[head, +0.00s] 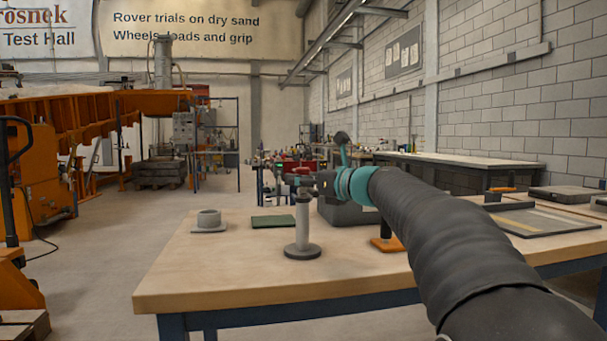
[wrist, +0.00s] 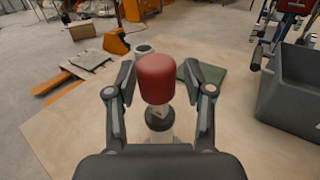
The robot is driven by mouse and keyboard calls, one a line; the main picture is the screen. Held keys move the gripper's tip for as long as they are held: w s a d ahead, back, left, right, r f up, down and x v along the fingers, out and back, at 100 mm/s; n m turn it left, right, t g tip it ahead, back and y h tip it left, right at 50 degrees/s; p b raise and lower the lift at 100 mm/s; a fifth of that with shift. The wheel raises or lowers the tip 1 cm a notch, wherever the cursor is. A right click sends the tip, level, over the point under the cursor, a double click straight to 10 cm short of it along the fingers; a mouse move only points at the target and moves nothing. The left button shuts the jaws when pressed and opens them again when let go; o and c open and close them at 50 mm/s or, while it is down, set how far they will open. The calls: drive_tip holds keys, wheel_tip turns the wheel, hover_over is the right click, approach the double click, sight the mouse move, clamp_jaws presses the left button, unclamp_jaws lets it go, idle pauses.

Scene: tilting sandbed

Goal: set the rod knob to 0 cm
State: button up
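A red knob (wrist: 156,78) stands upright between the two fingers of my gripper (wrist: 158,72) in the wrist view. A dark collar and a pale rod show below it. The fingers are spread, one on each side, with a narrow gap to the knob; I see no clear contact. In the head view, a grey rod stand (head: 303,225) with a round base stands on the wooden table. My gripper (head: 302,180) is at its top, pointing left. I cannot make out the knob there, nor read any scale in either view.
The table (head: 220,270) also holds a grey ring on a plate (head: 209,220), a green pad (head: 273,221) and a grey bin (wrist: 290,95) behind the stand. An orange-based tool (head: 388,243) stands to the right. The front left of the table is clear.

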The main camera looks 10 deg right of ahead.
drive_tip(key=shift+s+r, duration=0.15)
drive_tip(key=shift+r, duration=0.2)
drive_tip(key=shift+s, duration=0.1)
drive_tip(key=shift+s+d, duration=0.2)
drive_tip(key=shift+s, duration=0.05)
drive_tip(key=v, duration=1.1)
drive_tip(key=shift+s+f, duration=0.1)
drive_tip(key=s+a+f+n+g+h+p, duration=0.1)
drive_tip(key=s+a+f+n+g+h, duration=0.15)
drive_tip(key=s+a+f+n, duration=0.35)
drive_tip(key=s+a+f+n+g+h+p, duration=0.15)
drive_tip(key=s+a+f+n+g, duration=0.25)
drive_tip(key=s+f+n, duration=0.4)
drive_tip(key=s+d+f+n+g+h+p, duration=0.1)
drive_tip(key=s+f+n+h, duration=0.2)
drive_tip(key=s+f+n, duration=0.4)
drive_tip(key=s+d+f+n+g+h+p, duration=0.1)
drive_tip(key=s+d+f+n+h, duration=0.1)
drive_tip(key=s+f+n, duration=0.6)
drive_tip(key=shift+s+d+f+g+h, duration=0.3)
drive_tip(key=shift+s+f+h, duration=0.2)
drive_tip(key=shift+s+f, duration=0.3)
